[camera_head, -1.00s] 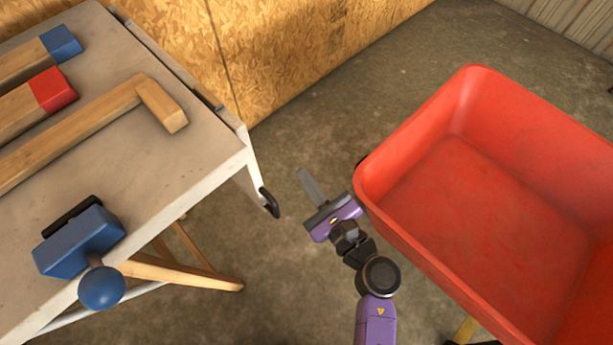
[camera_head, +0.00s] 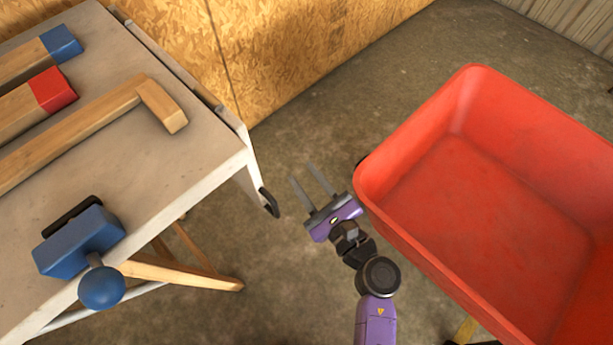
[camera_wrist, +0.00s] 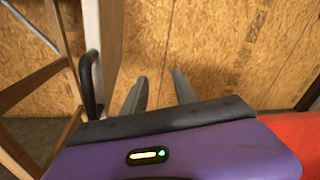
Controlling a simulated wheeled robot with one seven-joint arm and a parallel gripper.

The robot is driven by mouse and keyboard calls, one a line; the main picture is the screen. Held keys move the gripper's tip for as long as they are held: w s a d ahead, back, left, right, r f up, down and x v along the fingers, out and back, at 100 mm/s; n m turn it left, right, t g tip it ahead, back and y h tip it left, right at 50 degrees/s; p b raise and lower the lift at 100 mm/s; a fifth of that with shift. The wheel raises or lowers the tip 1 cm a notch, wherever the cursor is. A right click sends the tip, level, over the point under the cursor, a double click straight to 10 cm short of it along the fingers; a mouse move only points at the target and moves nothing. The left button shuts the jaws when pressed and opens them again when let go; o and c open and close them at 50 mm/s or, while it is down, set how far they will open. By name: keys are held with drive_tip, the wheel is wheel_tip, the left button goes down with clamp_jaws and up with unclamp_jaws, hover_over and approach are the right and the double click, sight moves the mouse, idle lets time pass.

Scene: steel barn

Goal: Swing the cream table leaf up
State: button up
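The cream table leaf (camera_head: 243,180) hangs down from the right edge of the cream table (camera_head: 150,170), seen nearly edge-on. A black handle (camera_head: 269,202) is fixed at its lower end. In the wrist view the leaf (camera_wrist: 102,50) stands at the left, with the black handle (camera_wrist: 90,82) on it. My gripper (camera_head: 305,174) is open and empty, a short way right of the handle. In the wrist view its two fingers (camera_wrist: 158,82) point toward the board wall, and the handle lies left of them, apart from them.
A red tub (camera_head: 405,218) stands close on the right of my gripper. A blue vise (camera_head: 80,245) and several wooden pieces, including a mallet-like one (camera_head: 100,125), lie on the tabletop. A chipboard wall (camera_head: 280,50) stands behind. Bare floor (camera_head: 315,120) lies between table and tub.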

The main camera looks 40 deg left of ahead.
drive_tip(key=v, duration=0.7)
drive_tip(key=shift+d+p, duration=0.35)
drive_tip(key=shift+d, duration=0.05)
drive_tip(key=shift+s, duration=0.1)
